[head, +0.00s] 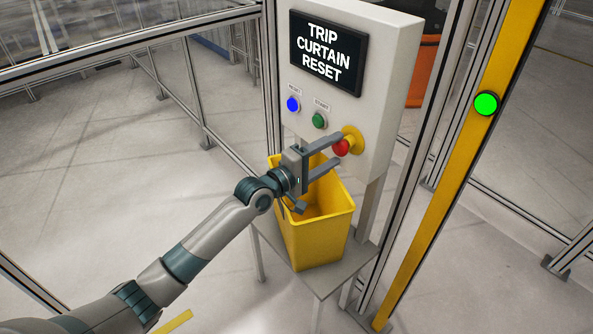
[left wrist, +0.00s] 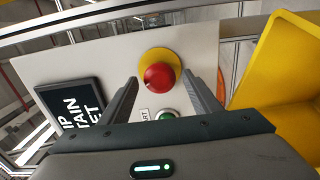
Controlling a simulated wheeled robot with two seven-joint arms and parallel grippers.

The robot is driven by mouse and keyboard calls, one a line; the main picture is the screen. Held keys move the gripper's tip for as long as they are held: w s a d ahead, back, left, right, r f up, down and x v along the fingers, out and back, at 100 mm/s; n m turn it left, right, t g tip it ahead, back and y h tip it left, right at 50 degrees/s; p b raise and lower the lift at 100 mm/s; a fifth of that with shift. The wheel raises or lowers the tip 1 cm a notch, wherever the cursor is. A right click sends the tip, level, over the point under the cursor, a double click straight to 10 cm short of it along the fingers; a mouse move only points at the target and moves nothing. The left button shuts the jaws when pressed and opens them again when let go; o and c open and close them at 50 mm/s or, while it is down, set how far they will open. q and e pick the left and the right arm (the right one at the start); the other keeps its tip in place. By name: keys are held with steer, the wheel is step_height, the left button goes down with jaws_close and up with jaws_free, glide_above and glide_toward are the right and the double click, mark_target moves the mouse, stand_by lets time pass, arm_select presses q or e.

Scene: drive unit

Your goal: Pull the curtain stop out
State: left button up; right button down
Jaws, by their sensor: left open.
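The curtain stop is a red mushroom button (head: 341,147) on a yellow round base at the lower right of the white control box (head: 385,60). In the left wrist view the red button (left wrist: 159,77) shows ahead, between the fingers. My left gripper (head: 331,152) is open, with its fingers reaching to either side of the red button in the head view. I cannot tell whether they touch it. The display (head: 326,52) reads "TRIP CURTAIN RESET". My right gripper is out of view.
A blue button (head: 293,104) and a green button (head: 319,121) sit left of the stop. A yellow bin (head: 318,243) stands on a small grey table (head: 362,258) below the gripper. A yellow post (head: 455,165) with a lit green lamp (head: 486,104) stands at the right.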

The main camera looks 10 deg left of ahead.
arm_select(q)
steer(key=b+v, duration=0.4)
steer(key=v, duration=1.3)
steer(key=shift+b, duration=0.3)
steer(key=shift+w+f, duration=0.1)
steer(key=shift+f, duration=0.1)
